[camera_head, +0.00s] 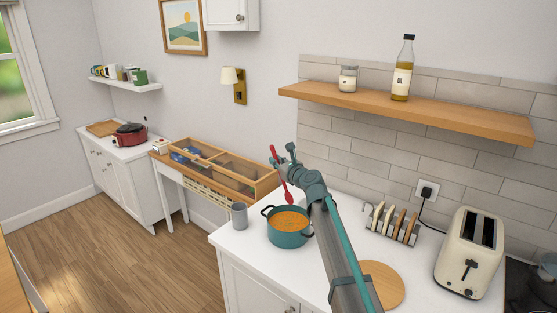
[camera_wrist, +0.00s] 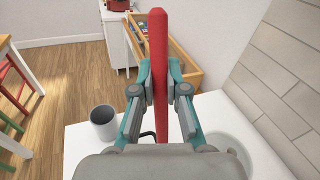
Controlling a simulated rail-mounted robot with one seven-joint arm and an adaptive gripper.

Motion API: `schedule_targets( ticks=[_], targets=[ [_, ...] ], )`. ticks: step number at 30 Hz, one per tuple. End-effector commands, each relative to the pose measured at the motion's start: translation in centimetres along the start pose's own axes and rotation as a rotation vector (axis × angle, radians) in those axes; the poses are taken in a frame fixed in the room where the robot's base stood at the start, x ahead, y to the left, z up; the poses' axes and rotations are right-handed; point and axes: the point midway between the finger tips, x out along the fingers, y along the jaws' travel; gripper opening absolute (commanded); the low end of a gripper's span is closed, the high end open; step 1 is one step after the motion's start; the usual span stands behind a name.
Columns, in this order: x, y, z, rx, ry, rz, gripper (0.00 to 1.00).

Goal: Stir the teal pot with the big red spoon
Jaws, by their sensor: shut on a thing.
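The teal pot (camera_head: 289,236) stands on the white counter and holds orange soup (camera_head: 289,222). The big red spoon (camera_head: 281,176) is held in my gripper (camera_head: 282,161) above the pot, its bowl end pointing down toward the soup. The spoon's bowl appears just above the soup's back edge; whether it touches the soup I cannot tell. In the wrist view my gripper (camera_wrist: 160,88) is shut on the red spoon handle (camera_wrist: 158,50), which runs upright between the fingers. The pot is mostly hidden there behind my wrist.
A grey cup (camera_head: 239,215) stands left of the pot, also in the wrist view (camera_wrist: 103,123). A toast rack (camera_head: 391,224), round wooden board (camera_head: 382,284) and toaster (camera_head: 470,252) are to the right. A wooden shelf (camera_head: 400,105) hangs above. A wooden display case (camera_head: 225,170) is behind left.

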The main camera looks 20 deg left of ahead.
Motion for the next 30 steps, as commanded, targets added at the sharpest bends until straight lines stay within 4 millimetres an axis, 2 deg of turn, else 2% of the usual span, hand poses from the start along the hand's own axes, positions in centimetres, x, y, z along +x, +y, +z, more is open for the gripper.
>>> schedule_targets(
  ticks=[30],
  targets=[
    [0.6, 1.3, -8.8, 0.001, 0.000, -0.001, 0.00]
  ],
)
